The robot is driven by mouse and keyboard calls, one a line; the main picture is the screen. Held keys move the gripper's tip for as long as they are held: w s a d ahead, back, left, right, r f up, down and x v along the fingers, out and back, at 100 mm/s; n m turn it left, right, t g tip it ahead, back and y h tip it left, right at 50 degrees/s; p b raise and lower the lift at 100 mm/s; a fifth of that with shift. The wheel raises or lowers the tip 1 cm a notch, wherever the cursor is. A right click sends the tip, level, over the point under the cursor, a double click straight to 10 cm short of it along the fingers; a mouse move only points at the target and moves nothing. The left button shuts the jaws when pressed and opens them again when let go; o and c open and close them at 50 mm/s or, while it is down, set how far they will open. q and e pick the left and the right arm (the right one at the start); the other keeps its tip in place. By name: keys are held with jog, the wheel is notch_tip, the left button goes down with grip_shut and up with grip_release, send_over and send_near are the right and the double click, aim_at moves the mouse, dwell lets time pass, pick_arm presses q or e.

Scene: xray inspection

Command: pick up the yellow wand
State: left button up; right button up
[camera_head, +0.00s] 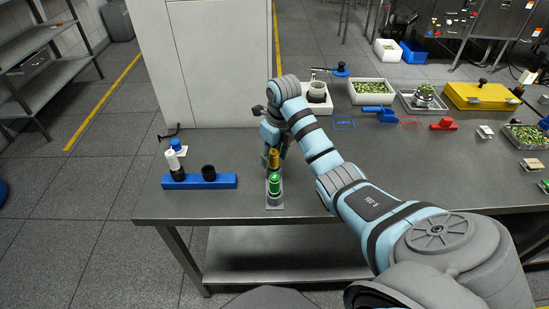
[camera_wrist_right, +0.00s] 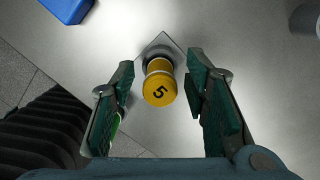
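The yellow wand (camera_head: 273,157) stands upright in a grey holder (camera_head: 274,203) near the left part of the table. In the right wrist view its round yellow top (camera_wrist_right: 160,88) carries a black 5. A green wand (camera_head: 275,183) stands in the same holder, in front of the yellow one. My right gripper (camera_head: 270,158) is at the yellow wand. In the right wrist view its two green-padded fingers (camera_wrist_right: 163,95) are spread on either side of the wand, with gaps between. My left gripper is not in view.
A blue rack (camera_head: 222,182) with a white wand (camera_head: 172,160) and a black socket stands left. A blue-topped object (camera_head: 177,146) is behind it. Trays of green pieces (camera_head: 371,92), a blue scoop (camera_head: 379,113) and a yellow box (camera_head: 480,97) lie farther right. Bare table separates rack and holder.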

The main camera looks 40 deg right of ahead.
jog(key=shift+s+r, duration=0.1)
jog(key=shift+s, duration=0.05)
grip_shut()
